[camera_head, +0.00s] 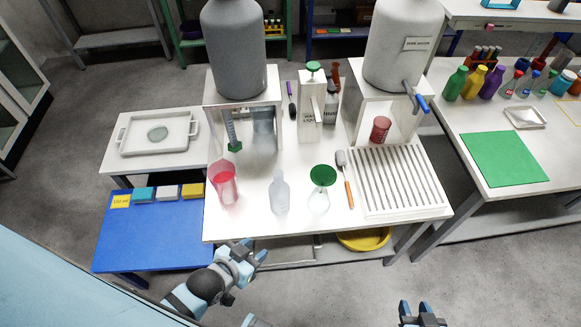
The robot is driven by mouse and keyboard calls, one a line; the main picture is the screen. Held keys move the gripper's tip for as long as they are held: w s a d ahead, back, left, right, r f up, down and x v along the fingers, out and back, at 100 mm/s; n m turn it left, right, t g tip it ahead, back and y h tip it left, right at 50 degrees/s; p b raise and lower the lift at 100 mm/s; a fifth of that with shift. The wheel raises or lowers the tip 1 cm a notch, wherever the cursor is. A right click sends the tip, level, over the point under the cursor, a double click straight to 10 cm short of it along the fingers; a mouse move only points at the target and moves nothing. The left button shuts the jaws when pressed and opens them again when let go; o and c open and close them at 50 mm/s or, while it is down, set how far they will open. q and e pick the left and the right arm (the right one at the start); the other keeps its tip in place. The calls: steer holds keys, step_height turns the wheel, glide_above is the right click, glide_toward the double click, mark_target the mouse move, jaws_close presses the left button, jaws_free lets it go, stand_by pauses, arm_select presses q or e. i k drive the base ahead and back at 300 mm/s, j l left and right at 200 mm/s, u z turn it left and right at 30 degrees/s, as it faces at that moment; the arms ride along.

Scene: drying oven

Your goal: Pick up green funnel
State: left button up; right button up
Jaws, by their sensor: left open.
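The green funnel (323,175) sits mouth up in the top of a clear flask (318,203) on the white table (245,226), near its front edge. Its stem is hard to make out through the flask. My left gripper (256,250) is open and empty, in front of the table's front edge, lower left of the funnel and apart from it. My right gripper (416,305) is at the bottom edge of the view, well in front of the table. Its two fingers look spread, with nothing seen between them.
A clear bottle (279,193) stands just left of the flask, and a red beaker (223,184) further left. A brush with an orange handle (349,194) and a ribbed white drying rack (398,182) lie to the right.

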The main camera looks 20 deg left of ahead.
mark_target(322, 176)
steer(key=i+l+u, duration=0.15)
steer(key=u, duration=0.3)
steer(key=i+l+u, duration=0.1)
steer(key=l+u, duration=0.2)
steer(key=u, duration=0.15)
steer(key=i+l+u, duration=0.1)
steer(key=l+u, duration=0.15)
steer(key=u, duration=0.2)
